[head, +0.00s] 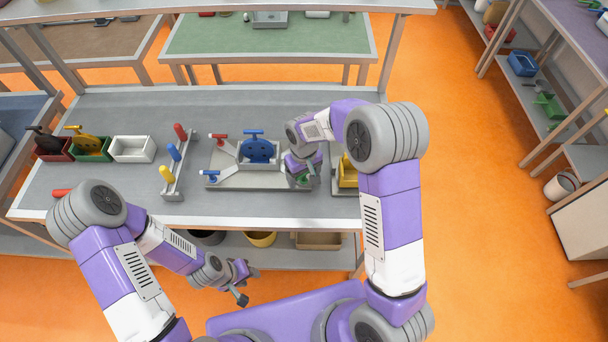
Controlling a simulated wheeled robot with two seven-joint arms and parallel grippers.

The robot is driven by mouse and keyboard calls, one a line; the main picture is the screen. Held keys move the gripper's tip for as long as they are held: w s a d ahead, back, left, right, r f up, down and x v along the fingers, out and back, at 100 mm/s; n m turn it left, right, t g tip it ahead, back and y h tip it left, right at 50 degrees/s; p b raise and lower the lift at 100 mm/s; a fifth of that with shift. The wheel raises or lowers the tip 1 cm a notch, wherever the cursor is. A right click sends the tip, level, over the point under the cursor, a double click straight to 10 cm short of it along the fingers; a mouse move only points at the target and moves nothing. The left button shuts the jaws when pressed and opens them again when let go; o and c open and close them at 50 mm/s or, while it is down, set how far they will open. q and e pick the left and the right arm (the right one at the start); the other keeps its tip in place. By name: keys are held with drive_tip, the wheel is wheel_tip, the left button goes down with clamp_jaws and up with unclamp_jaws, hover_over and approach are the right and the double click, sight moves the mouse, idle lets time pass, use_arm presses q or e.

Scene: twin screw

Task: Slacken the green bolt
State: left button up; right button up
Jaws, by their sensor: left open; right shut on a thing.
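The green bolt (303,178) shows as a small green patch at the right side of the grey fixture plate (235,181). My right gripper (305,172) is over it, pointing down and shut on it; the arm hides most of the bolt and the fingertips. A blue disc (257,151) with a blue handle stands in the middle of the fixture. A red bolt (217,137) and a blue bolt (211,174) sit at the fixture's left side. My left gripper (241,287) is open and empty, low in front of the table's front edge.
A rack (172,180) with red, blue and yellow-handled tools stands left of the fixture. Red, green and white bins (132,149) are further left. A yellow object (347,174) is to the right, partly behind my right arm. A red-handled item (61,193) lies near the front-left edge.

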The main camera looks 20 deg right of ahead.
drive_tip(key=n, duration=0.3)
drive_tip(key=shift+a+n, duration=0.15)
drive_tip(key=shift+n, duration=0.25)
drive_tip(key=n, duration=0.3)
drive_tip(key=shift+n, duration=0.3)
drive_tip(key=n, duration=0.2)
drive_tip(key=shift+s+n, duration=0.1)
drive_tip(key=shift+n, duration=0.2)
drive_tip(key=n+p, duration=0.1)
drive_tip(key=n, duration=0.2)
drive_tip(key=shift+n, duration=0.4)
drive_tip(key=n, duration=0.2)
drive_tip(key=n+p, duration=0.1)
drive_tip(key=n, duration=0.1)
drive_tip(key=n+p, duration=0.1)
drive_tip(key=n, duration=0.1)
drive_tip(key=shift+d, duration=0.25)
drive_tip(key=n+p, duration=0.1)
drive_tip(key=n, duration=0.3)
drive_tip(key=shift+n+p, duration=0.3)
drive_tip(key=shift+p, duration=0.1)
drive_tip(key=shift+d+n+p, duration=0.1)
drive_tip(key=shift+n+p, duration=0.35)
drive_tip(key=shift+n, duration=0.95)
